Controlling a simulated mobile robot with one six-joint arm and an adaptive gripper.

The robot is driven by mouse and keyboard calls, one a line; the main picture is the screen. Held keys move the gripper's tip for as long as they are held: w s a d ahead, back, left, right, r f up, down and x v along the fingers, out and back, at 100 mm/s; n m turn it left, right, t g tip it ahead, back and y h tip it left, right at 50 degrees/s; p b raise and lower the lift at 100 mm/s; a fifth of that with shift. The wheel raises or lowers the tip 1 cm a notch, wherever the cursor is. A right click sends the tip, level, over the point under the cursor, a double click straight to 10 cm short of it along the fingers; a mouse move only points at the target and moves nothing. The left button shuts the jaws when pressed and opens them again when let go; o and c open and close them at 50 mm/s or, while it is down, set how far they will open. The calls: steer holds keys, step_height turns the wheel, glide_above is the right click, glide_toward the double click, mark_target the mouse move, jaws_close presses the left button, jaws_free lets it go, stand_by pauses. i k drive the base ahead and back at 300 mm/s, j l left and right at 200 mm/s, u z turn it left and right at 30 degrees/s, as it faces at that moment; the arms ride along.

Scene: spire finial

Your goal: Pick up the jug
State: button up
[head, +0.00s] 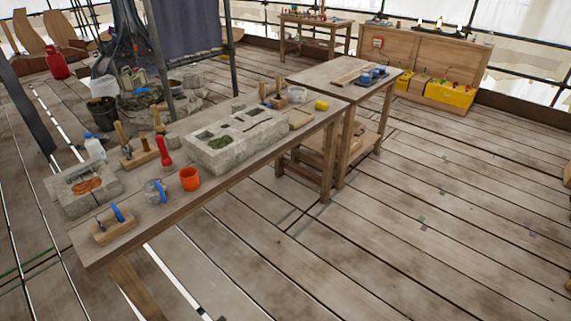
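A workbench (226,197) runs from the lower left toward the middle of the head view. Near its front end stands a small grey vessel with a blue part on its right side (152,191), which may be the jug. An orange open-topped cup (190,179) stands just right of it, apart from it. A white bottle with a blue cap (95,147) stands at the bench's far left edge. I cannot tell for sure which of these is the jug. My gripper is not in view.
A large stone block (235,146), a smaller stone block (85,191), a red tool (163,150) and a blue-handled trowel on a wooden block (116,224) crowd the bench. A second table (330,72) stands behind.

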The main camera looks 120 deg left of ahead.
mark_target(155, 191)
steer(key=u, duration=4.85)
steer(key=i+l+u, duration=0.55)
steer(key=i+l, duration=0.2)
steer(key=i+l+u, duration=0.3)
steer(key=l, duration=0.2)
steer(key=i+l+u, duration=0.3)
steer(key=l, duration=0.25)
steer(key=i+l, duration=0.2)
steer(key=l, duration=0.1)
